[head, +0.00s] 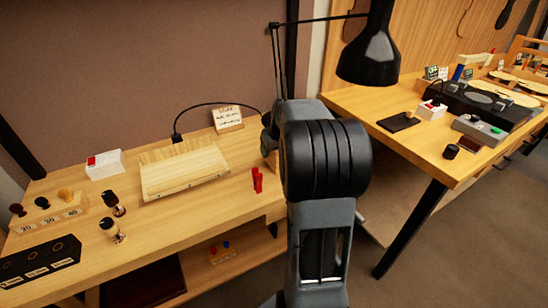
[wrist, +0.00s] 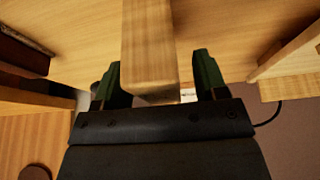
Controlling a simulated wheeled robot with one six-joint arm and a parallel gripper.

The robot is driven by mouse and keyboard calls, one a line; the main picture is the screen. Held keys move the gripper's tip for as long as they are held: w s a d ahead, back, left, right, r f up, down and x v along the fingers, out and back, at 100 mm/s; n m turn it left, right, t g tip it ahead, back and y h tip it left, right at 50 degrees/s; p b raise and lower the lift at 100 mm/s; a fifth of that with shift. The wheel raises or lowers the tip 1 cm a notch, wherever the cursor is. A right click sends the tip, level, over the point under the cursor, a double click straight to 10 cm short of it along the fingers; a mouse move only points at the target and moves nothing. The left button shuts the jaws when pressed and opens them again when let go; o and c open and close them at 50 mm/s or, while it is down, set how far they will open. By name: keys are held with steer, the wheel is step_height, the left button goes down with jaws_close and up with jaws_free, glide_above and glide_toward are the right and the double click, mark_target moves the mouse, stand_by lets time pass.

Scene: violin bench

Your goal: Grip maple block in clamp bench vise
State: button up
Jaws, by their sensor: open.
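In the wrist view, a pale wooden block (wrist: 149,45), which looks like the maple block, extends between the two dark green fingers of my gripper (wrist: 158,68). The fingers are open on either side of it. A gap shows at the right finger; the left finger is very close to the block, and I cannot tell whether it touches. In the head view my arm hides the gripper and most of what is behind it. I cannot make out the bench vise in either view.
The left workbench (head: 215,205) holds a pale slatted wooden piece (head: 185,172), a white box with a red button (head: 105,164), a small red item (head: 257,181) and knobbed tools (head: 110,230). A black lamp (head: 370,50) hangs above the right bench (head: 350,100). Wooden pieces flank the gripper in the wrist view.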

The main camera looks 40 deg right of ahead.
steer(key=shift+f, duration=0.15)
steer(key=shift+c, duration=0.5)
steer(key=c, duration=1)
